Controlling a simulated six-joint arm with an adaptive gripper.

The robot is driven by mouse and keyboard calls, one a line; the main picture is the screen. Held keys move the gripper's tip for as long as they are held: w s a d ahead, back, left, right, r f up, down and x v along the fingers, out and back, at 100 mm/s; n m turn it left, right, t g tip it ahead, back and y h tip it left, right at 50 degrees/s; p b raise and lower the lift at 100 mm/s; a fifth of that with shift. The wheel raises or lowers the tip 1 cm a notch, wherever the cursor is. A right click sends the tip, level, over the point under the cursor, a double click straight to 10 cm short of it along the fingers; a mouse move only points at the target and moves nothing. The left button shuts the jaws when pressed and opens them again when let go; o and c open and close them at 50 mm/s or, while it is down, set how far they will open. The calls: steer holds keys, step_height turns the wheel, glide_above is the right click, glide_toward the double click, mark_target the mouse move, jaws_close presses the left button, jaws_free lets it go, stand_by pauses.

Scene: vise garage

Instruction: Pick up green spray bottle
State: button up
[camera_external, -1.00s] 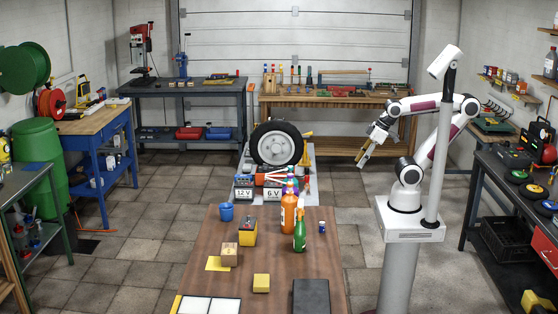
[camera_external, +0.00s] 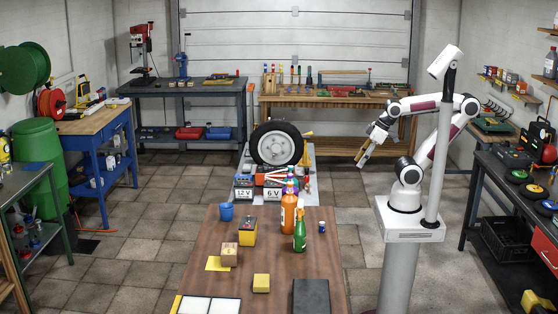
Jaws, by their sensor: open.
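The green spray bottle (camera_external: 299,236) stands upright on the brown wooden table, toward its right side. It has a small red and white label area, and its top is narrow. An orange bottle (camera_external: 288,215) stands just behind it to the left, very close to it. My gripper (camera_external: 361,161) is open and empty, pointing down and left. It hangs in the air to the right of and beyond the table, well away from the green bottle.
On the wooden table (camera_external: 205,268) are a blue cup (camera_external: 226,212), a yellow-black box (camera_external: 247,232), a tan block (camera_external: 230,253), a yellow block (camera_external: 261,283), a small blue can (camera_external: 321,227) and a dark case (camera_external: 311,296). Batteries and a wheel (camera_external: 277,144) stand behind.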

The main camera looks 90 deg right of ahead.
steer(key=w+d+r+n+t+h, duration=0.1)
steer(key=w+d+r+n+t, duration=0.15)
steer(key=w, duration=0.95)
steer(key=w+d+r+n+t+h, duration=0.1)
steer(key=w+d+r+t, duration=0.2)
steer(key=w, duration=0.8)
steer(key=w+a+f+n+y, duration=0.2)
steer(key=w+a+y, duration=0.1)
steer(key=a, duration=0.1)
steer(key=w+a+f+n+y, duration=0.2)
steer(key=w+a+n+y, duration=0.1)
steer(key=a, duration=0.1)
steer(key=w+a+f+n+y, duration=0.2)
steer(key=w+a+n+y, duration=0.1)
steer(key=w+a, duration=0.1)
steer(key=shift+a+f, duration=0.4)
steer(key=shift+a, duration=0.15)
steer(key=s+a+f+n+g+y, duration=0.4)
steer(key=s+a+f+g+y, duration=0.2)
steer(key=f, duration=0.4)
steer(key=shift+s+a+f+g, duration=0.2)
steer(key=shift+s+a+g, duration=0.55)
steer(key=shift+s+g, duration=0.5)
steer(key=shift+s, duration=0.15)
steer(key=shift+w+a+f+t, duration=0.15)
steer(key=shift+a+f, duration=0.1)
steer(key=shift+a, duration=0.35)
steer(key=shift+w+a+f+t, duration=0.15)
steer(key=shift+a+f, duration=0.1)
steer(key=shift+a, duration=0.3)
